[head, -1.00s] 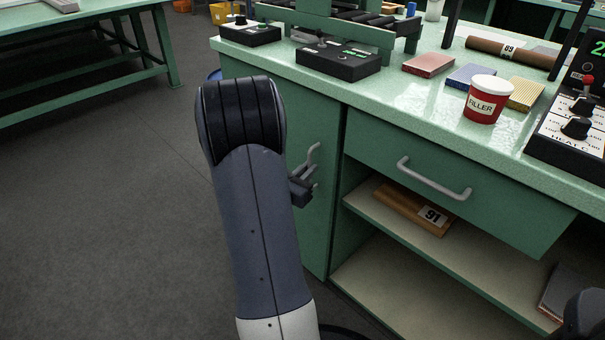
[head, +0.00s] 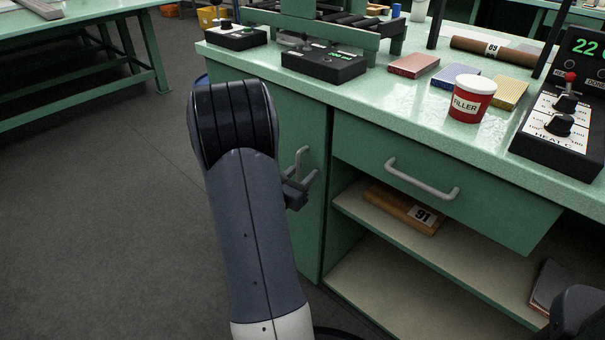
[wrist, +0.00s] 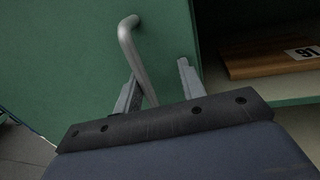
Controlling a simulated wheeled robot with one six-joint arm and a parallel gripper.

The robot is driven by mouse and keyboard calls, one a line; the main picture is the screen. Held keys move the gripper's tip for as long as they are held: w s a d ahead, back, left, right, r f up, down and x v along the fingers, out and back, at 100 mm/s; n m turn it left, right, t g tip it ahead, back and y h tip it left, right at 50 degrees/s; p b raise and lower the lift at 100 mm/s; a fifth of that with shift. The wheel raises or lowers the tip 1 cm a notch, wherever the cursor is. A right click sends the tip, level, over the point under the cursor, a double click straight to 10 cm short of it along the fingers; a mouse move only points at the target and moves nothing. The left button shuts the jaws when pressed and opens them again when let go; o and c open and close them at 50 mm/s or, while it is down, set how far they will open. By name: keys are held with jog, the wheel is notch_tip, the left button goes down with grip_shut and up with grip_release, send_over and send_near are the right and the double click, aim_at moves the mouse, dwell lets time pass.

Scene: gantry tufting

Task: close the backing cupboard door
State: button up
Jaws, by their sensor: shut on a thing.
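The backing cupboard door (head: 312,225) is a green panel at the left of the cabinet front, partly hidden by my arm. Its grey bar handle (head: 301,157) stands near the edge beside the open shelves. The door (wrist: 80,60) and the handle (wrist: 133,50) also show in the wrist view. My gripper (head: 302,187) is at the handle's lower part. In the wrist view the fingers of my gripper (wrist: 158,75) lie on either side of the bar, shut on it. The door looks nearly in line with the cabinet front; I cannot tell if a gap remains.
A green drawer (head: 440,175) with its own handle juts above open shelves holding a wooden piece (head: 390,205) marked 91. The countertop carries a red filler tub (head: 471,104) and control boxes (head: 323,66). Open floor (head: 100,220) lies to the left.

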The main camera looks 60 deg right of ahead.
jog(key=o, duration=0.6)
jog(key=a+p, duration=0.1)
jog(key=a, duration=0.8)
jog(key=shift+w+a+p, duration=0.15)
jog(key=shift+a+p, duration=0.15)
jog(key=shift+p, duration=0.1)
jog(key=o, duration=0.3)
jog(key=shift+a+f, duration=0.1)
jog(key=shift+a, duration=0.45)
jog(key=shift+o, duration=0.2)
jog(key=shift+c, duration=0.9)
jog(key=shift+o, duration=0.7)
jog(key=shift+a, duration=0.45)
jog(key=shift+s+a, duration=0.55)
jog(key=shift+s, duration=0.05)
jog(key=c, duration=0.9)
jog(key=s+a+b, duration=0.1)
jog(key=s+a, duration=0.4)
jog(key=a, duration=0.3)
jog(key=shift+a, duration=0.3)
